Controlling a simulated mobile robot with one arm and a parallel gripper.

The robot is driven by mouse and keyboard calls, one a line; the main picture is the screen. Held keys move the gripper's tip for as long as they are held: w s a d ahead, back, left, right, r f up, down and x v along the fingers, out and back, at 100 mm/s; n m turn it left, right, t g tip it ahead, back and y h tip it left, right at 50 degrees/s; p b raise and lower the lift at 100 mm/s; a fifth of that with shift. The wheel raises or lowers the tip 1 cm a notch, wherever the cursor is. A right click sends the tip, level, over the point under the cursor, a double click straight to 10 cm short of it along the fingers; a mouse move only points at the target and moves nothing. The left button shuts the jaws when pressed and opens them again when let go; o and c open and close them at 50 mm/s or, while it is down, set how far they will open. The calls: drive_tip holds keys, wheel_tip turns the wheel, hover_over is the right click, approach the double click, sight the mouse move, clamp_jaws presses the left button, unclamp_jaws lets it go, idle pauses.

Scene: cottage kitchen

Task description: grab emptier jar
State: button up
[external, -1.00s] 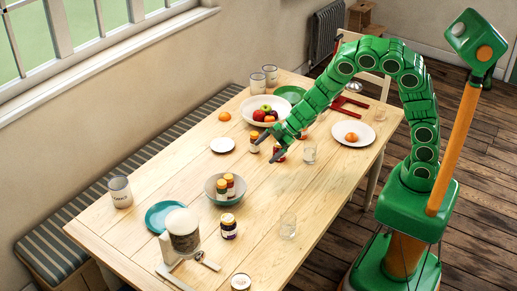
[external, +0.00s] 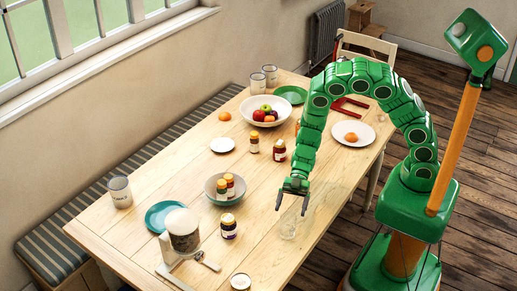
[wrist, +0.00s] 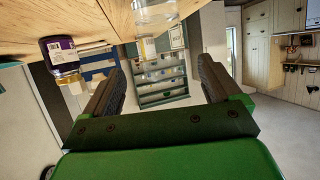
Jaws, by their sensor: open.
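Several small jars stand on the table. A dark jar with a yellow lid (external: 228,228) stands at the near middle; it seems to be the purple-labelled jar in the wrist view (wrist: 61,54). An orange-lidded jar (external: 254,145) and a red-brown jar (external: 278,151) stand farther back. I cannot tell which jar is emptier. My gripper (external: 292,204) is open and empty, pointing down, right of the bowl and the dark jar. Its spread fingers show in the wrist view (wrist: 160,75).
A clear glass (external: 288,228) stands just below my gripper. A fruit bowl (external: 247,112) is farther back.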

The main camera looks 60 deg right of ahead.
sight(289, 213)
drive_tip(key=shift+x, duration=0.8)
drive_tip(key=shift+s+f+x, duration=0.2)
drive_tip(key=shift+x, duration=1.35)
drive_tip(key=shift+s+a+f, duration=0.15)
drive_tip(key=shift+a+f, duration=0.2)
drive_tip(key=shift+a, duration=0.25)
drive_tip(key=c, duration=1.2)
drive_tip(key=shift+r, duration=0.3)
drive_tip(key=shift+r, duration=4.6)
